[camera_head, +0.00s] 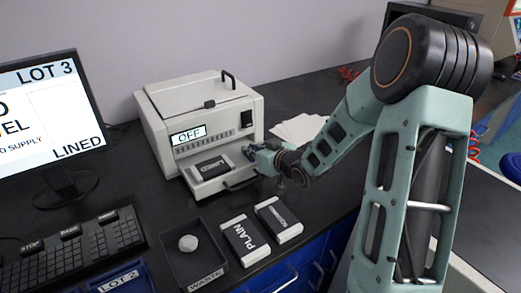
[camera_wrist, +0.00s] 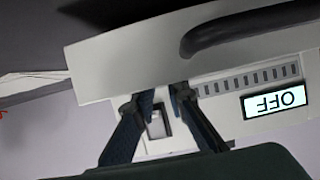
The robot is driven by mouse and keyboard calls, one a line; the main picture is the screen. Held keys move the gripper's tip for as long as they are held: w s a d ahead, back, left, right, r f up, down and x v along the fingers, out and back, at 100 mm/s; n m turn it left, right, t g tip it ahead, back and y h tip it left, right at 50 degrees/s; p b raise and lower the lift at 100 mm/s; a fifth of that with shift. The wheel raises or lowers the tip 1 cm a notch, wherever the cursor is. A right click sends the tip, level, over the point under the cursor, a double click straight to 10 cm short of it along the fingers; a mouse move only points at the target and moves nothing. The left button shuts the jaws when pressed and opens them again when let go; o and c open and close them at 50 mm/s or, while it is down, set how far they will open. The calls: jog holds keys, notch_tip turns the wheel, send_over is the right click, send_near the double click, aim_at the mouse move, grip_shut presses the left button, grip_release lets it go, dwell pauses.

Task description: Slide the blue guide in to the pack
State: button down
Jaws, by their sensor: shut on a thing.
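A black pack with a white label (camera_head: 211,168) lies flat in the open front tray of the white machine (camera_head: 200,120). My gripper (camera_head: 250,152) is at the right side of this tray, a short way right of the pack. In the wrist view my gripper (camera_wrist: 162,95) has its two fingers drawn close together in front of the machine's pale face. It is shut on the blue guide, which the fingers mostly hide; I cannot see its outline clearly. A gap between guide and pack cannot be judged well here.
The machine's display (camera_wrist: 278,104) reads OFF. In front stand a waste bin (camera_head: 172,267) holding a pale lump, a PLAIN pack (camera_head: 244,240) and another pack (camera_head: 279,219). A monitor (camera_head: 45,110) and keyboard (camera_head: 75,252) are left. White sheets (camera_head: 298,128) lie right of the machine.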

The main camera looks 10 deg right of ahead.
jog(key=a, duration=0.1)
jog(key=s+a, duration=0.1)
jog(key=a+b, duration=0.1)
jog(key=shift+s+a, duration=0.25)
jog(key=shift+a, duration=0.05)
jog(key=c, duration=1.9)
grip_release()
jog(key=shift+c, duration=0.2)
jog(key=v, duration=1.2)
jog(key=shift+d, duration=0.15)
